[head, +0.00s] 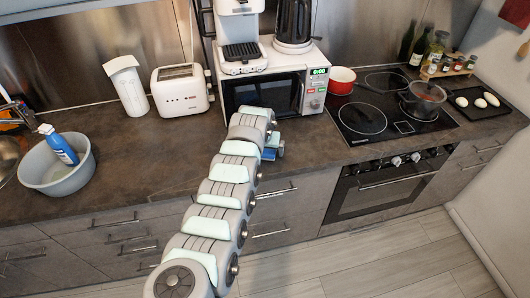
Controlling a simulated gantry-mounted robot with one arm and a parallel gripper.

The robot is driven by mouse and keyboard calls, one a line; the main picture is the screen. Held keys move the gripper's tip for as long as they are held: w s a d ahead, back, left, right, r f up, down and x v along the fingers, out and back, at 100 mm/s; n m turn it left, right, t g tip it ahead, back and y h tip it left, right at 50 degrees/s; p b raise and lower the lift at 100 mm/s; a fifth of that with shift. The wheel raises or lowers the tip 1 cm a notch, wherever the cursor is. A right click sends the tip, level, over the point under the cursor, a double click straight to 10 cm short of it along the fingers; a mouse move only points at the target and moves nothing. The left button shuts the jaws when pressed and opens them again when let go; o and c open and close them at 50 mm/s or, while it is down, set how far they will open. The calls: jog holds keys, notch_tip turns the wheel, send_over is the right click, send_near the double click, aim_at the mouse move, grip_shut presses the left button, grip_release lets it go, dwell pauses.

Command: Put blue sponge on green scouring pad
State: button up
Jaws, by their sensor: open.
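My arm reaches up from the bottom of the head view to the counter in front of the microwave. My gripper (274,148) is at its far end, small and mostly hidden behind the last arm links, low over the counter's front part. It is open. A small blue patch shows at the gripper; I cannot tell whether it is the blue sponge or part of the gripper. I cannot make out the green scouring pad; the arm covers part of the counter.
A microwave (314,90) with a coffee machine and kettle on top stands behind the gripper. A white toaster (180,92) and a paper towel roll (127,88) are left. A grey basin (60,178) holds a blue bottle. A hob (388,103) with pots is right.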

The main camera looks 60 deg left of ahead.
jog(key=c, duration=1.5)
jog(key=shift+c, duration=0.2)
